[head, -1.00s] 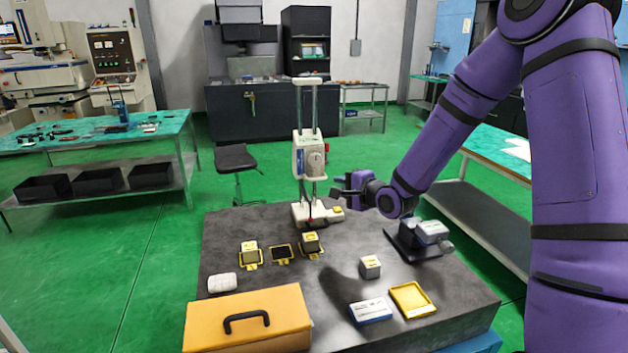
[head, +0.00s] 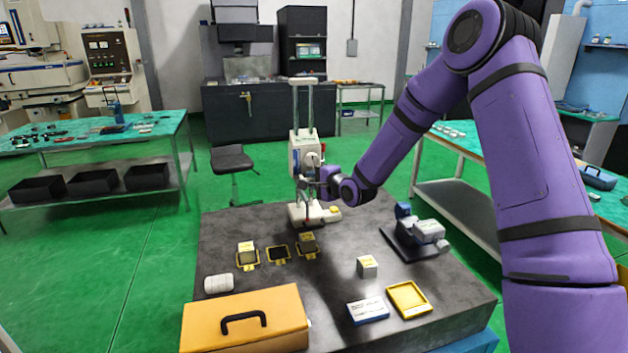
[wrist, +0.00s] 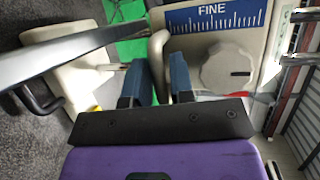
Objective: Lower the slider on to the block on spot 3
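The slider (head: 307,150) is a white head on two upright columns with a white base. In the wrist view its blue FINE scale (wrist: 215,20) and round knob (wrist: 228,68) are close. My gripper (wrist: 164,62) is at the slider's side, its two blue fingers on either side of a beige curved lever (wrist: 158,42). I cannot tell whether the fingers press on it. The slider hangs above the base, with bare column below. One block (head: 307,240) is on a yellow-rimmed spot in front of the base; another block (head: 247,254) is on the left spot. No spot numbers are readable.
Between those blocks is an empty yellow-rimmed spot (head: 278,253). A loose block (head: 367,266), yellow tray (head: 428,308), blue-white box (head: 368,311), orange case (head: 245,340), white roll (head: 218,283) and a device on a black plate (head: 428,231) share the dark table (head: 330,290).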

